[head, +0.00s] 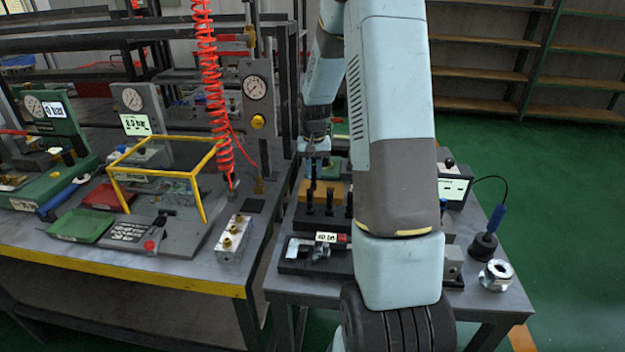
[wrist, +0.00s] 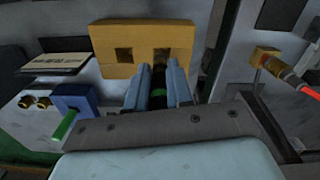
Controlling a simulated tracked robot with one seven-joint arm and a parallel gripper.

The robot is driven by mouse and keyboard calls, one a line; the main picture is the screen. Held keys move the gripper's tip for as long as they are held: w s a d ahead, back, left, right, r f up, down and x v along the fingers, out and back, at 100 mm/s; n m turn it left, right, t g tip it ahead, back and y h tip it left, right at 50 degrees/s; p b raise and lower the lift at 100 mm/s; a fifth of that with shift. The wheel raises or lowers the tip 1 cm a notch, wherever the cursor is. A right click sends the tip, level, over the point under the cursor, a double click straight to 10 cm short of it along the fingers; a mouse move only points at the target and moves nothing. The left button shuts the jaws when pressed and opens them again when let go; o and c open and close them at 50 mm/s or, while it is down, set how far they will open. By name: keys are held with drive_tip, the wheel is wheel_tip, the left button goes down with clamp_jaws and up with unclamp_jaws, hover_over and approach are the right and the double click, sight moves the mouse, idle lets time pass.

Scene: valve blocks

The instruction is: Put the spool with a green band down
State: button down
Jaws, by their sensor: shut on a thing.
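The spool with a green band (wrist: 158,84) is dark and sits between the two light-blue fingers of my gripper (wrist: 159,88) in the wrist view. My gripper is shut on it. Its lower end is hidden by the gripper body. A yellow block (wrist: 105,50) with square openings lies just past the fingertips. In the head view my gripper (head: 313,172) points down over the right bench, close to the yellow block (head: 335,190). The spool is too small there to tell its band.
A black rack (head: 320,222) with several upright dark pieces stands before the yellow block. A blue block (wrist: 75,102) with a green pin is left of my gripper in the wrist view. A metal ring part (head: 496,275) stands at the right bench's front corner.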

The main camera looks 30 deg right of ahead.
sight(313, 178)
drive_tip(key=shift+w+f, duration=0.25)
drive_tip(key=shift+f, duration=0.1)
drive_tip(key=shift+w+f, duration=0.1)
drive_tip(key=shift+f, duration=1.45)
drive_tip(key=c, duration=1)
unclamp_jaws()
drive_tip(key=shift+f, duration=0.1)
